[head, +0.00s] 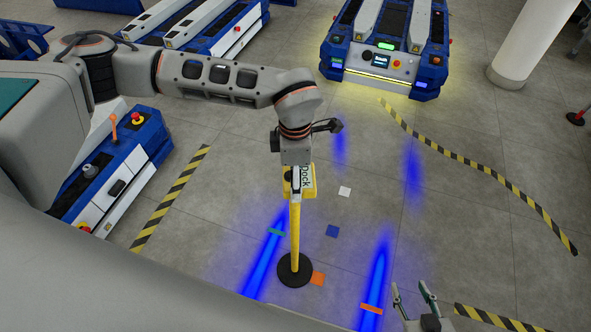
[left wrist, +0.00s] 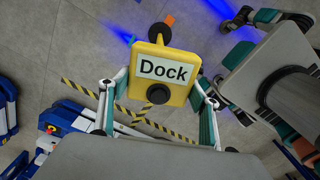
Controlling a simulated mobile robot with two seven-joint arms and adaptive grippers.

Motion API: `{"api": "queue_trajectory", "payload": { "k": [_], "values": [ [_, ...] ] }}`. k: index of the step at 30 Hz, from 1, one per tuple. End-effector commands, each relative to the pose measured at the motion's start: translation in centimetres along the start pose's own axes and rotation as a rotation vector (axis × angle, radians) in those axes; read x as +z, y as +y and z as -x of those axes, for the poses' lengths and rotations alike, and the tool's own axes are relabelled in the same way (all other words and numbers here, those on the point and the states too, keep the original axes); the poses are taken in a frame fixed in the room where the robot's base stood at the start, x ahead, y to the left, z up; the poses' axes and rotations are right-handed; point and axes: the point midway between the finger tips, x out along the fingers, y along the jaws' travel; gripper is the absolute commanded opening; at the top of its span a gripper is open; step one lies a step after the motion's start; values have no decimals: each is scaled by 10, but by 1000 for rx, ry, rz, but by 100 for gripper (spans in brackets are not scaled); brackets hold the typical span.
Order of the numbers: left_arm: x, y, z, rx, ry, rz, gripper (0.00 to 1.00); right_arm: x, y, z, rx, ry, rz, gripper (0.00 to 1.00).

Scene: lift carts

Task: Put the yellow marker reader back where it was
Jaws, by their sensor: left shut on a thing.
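The yellow marker reader (head: 295,235) is a yellow post with a round black base and a head labelled "Dock". It stands roughly upright in the head view; I cannot tell whether its base touches the floor. My left gripper (head: 298,180) is shut on its head from above. In the left wrist view the yellow head (left wrist: 185,92) sits between the fingers, with the post and base partly hidden behind it. My right gripper (head: 411,288) is open and empty at the bottom of the head view, right of the reader.
Floor squares lie around the base: orange (head: 318,278), blue (head: 332,231), white (head: 344,191), green (head: 276,232) and another orange (head: 371,309). A blue-white cart (head: 385,65) with a yellow glow stands at the back. Another cart (head: 125,175) is at left. Striped tape (head: 172,195) marks the floor.

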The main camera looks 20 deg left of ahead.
Motion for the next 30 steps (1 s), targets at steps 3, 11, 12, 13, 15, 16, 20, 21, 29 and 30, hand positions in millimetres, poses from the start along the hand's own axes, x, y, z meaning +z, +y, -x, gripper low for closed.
{"api": "queue_trajectory", "payload": {
  "k": [3, 11, 12, 13, 15, 16, 20, 21, 29, 30],
  "values": [
    [3, 3, 5, 8, -8, -1, 6, -3, 1, 0, 1, 4, 1, 40],
    [1, 1, 0, 4, -3, -1, 70, -2, 1, 0, 1, 3, 1, 40],
    [1, 1, 0, 4, -3, -1, 79, -2, 1, 0, 1, 3, 1, 40],
    [1, 1, 0, 4, -3, -1, 79, -2, 1, 0, 1, 3, 1, 40],
    [1, 1, 0, 4, -3, -1, 79, -2, 1, 0, 1, 2, 1, 40],
    [1, 1, 0, 3, -3, -1, 79, -1, 1, 0, 1, 2, 1, 40],
    [1, 1, -1, 3, -3, -1, 79, 0, 1, 0, 1, 0, 1, 40],
    [1, 1, 0, 3, -3, -1, 79, 0, 1, 0, 1, 0, 1, 40],
    [2, 2, 23, 7, -6, -2, 79, -1, 1, 0, 0, -1, 0, 40],
    [2, 2, 31, 8, -6, -2, 79, -2, 1, 1, 0, -1, 0, 40]
  ]
}}
